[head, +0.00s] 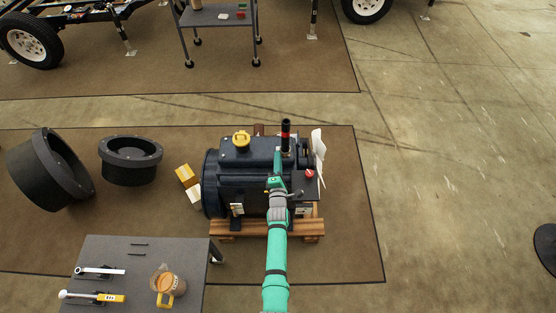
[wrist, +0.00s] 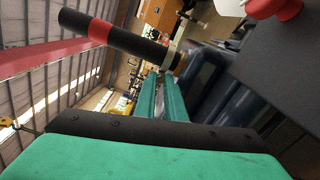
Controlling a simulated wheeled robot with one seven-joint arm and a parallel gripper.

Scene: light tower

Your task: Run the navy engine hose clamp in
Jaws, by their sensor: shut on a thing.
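The navy engine (head: 236,165) rests on a wooden pallet in the middle of the head view. A black hose with a red band (head: 286,135) stands upright from its top; it also shows in the wrist view (wrist: 115,39). A pale metallic band, apparently the hose clamp (wrist: 174,56), is around the hose's lower end. My gripper (head: 277,180) reaches over the engine from the front. Its green fingers in the wrist view (wrist: 163,85) are shut at the clamp, close beside the hose. The exact grip on the clamp is too small to make out.
A yellow cap (head: 241,139) is on top. A grey table (head: 130,260) with tools and a jug stands front left.

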